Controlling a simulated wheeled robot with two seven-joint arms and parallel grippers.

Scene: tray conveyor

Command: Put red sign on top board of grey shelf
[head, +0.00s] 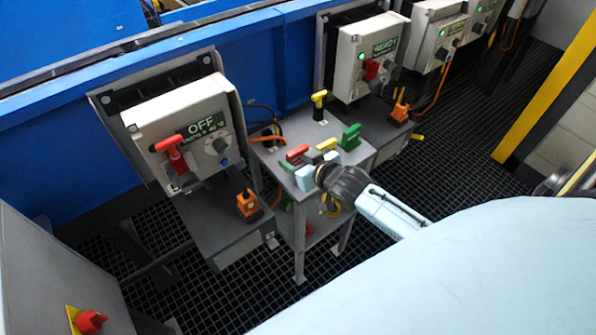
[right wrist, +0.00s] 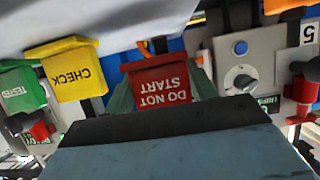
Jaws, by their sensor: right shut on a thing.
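The red sign (head: 297,153) is at the grey shelf's top board (head: 279,158), near its left side. In the right wrist view the red sign (right wrist: 160,84) reads "DO NOT START" upside down, between my finger pads. My right gripper (head: 307,174) is shut on the red sign, low at the board's front edge; the fingers also show in the right wrist view (right wrist: 162,95). I cannot tell whether the sign's base touches the board. My left gripper is not in view.
On the top board stand a yellow sign (head: 327,145), a green sign (head: 350,137) and a yellow-topped piece (head: 319,104). Grey control boxes (head: 183,128) (head: 368,55) flank the shelf. Orange pieces (head: 248,205) (head: 400,109) sit on side ledges. A red thing (head: 308,230) lies lower in the shelf.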

